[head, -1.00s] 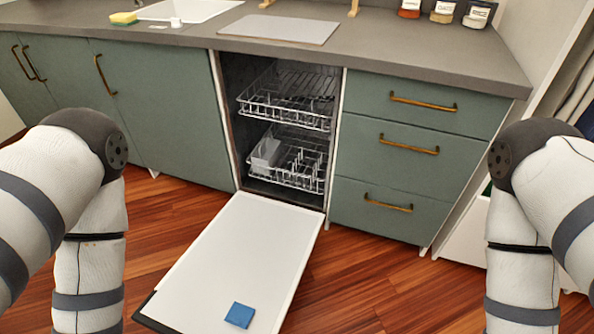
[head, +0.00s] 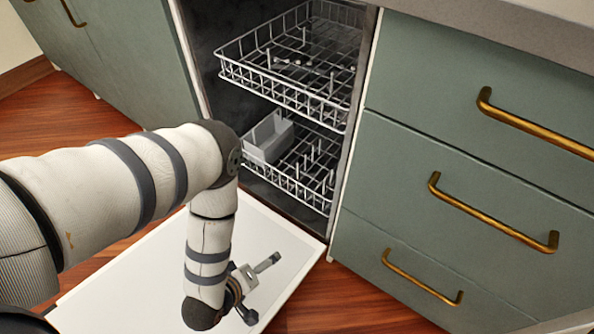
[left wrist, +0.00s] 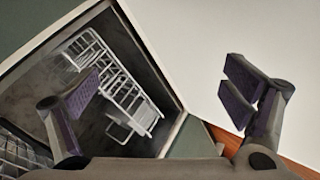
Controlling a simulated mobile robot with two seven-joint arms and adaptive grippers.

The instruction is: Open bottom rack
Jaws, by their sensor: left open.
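The bottom rack (head: 318,190) is a wire rack low inside the open dishwasher, with a pale grey basket (head: 268,138) at its left. It appears pushed in. My left gripper (head: 262,288) is open and empty, over the lowered white door (head: 130,280), in front of and below the rack and apart from it. In the left wrist view, the open fingers (left wrist: 165,95) frame the dishwasher opening. A wire rack (left wrist: 130,95) shows between them, probably the bottom one. My right gripper is out of view.
The top rack (head: 290,75) is above, also inside. Green drawers (head: 440,215) with brass handles stand right of the opening. Green cabinets (head: 120,60) stand at left. Wooden floor (head: 340,300) shows beside the door.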

